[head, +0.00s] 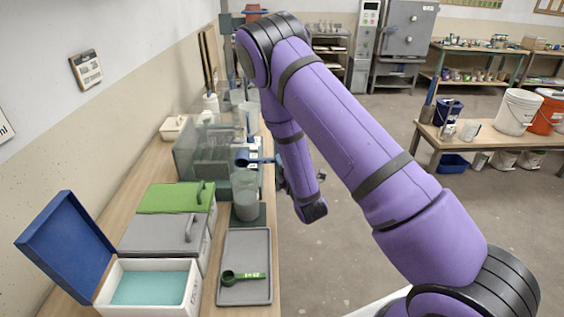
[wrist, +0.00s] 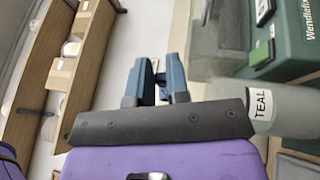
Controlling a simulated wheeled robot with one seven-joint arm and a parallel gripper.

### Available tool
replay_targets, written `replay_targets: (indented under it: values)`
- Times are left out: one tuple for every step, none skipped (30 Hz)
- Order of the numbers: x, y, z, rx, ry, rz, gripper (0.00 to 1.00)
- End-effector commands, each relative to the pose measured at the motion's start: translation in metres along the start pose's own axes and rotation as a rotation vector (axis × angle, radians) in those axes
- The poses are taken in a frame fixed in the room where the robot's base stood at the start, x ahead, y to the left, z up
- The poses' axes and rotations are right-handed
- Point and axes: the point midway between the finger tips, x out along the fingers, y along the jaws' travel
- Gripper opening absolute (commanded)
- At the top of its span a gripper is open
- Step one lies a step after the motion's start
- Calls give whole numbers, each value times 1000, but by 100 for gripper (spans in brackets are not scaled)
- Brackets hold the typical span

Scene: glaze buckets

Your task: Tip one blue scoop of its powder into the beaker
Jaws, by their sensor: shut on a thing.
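The blue scoop (head: 242,158) is held up above the beaker (head: 245,205), its handle running right toward my gripper (head: 279,161). My gripper is shut on the handle; my arm partly hides it. I cannot tell whether the bowl is tilted or what is in it. The clear beaker stands on a dark base beside the grey tray, and its TEAL label shows in the wrist view (wrist: 263,104). In the wrist view the jaws (wrist: 160,65) are close together and the scoop's bowl is not visible. The open white bin (head: 192,294) holds teal powder (head: 150,287).
A green scoop (head: 243,276) lies on the grey tray (head: 248,245). Bins with a grey lid (head: 150,235) and a green lid (head: 165,198) stand behind the open bin. A clear-sided enclosure (head: 195,160) stands behind the beaker. Floor right of the bench is clear.

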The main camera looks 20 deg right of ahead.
Motion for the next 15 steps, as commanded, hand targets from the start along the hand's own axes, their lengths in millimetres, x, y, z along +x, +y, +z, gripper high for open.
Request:
replay_targets:
  values:
    - [-1,-2,-1,-16,1,35,0]
    - [-2,-3,-2,-23,2,45,0]
    - [-3,-5,-2,-25,1,39,0]
    - [-4,-6,-1,-27,-1,38,0]
    - [-5,-8,-1,-28,-3,37,0]
    - [-5,-10,-1,-31,-4,39,0]
    - [-6,-10,0,-33,-7,40,0]
    - [-6,-11,0,-35,-7,42,0]
    - [-6,-12,1,-39,-9,46,0]
    - [-7,-12,0,-39,-9,49,0]
    - [-7,-12,1,-43,-10,53,0]
    - [-7,-12,1,-45,-9,59,0]
    - [-7,-12,1,-46,-10,65,0]
    - [-7,-11,0,-49,-8,70,0]
    - [-6,-10,0,-51,-7,79,0]
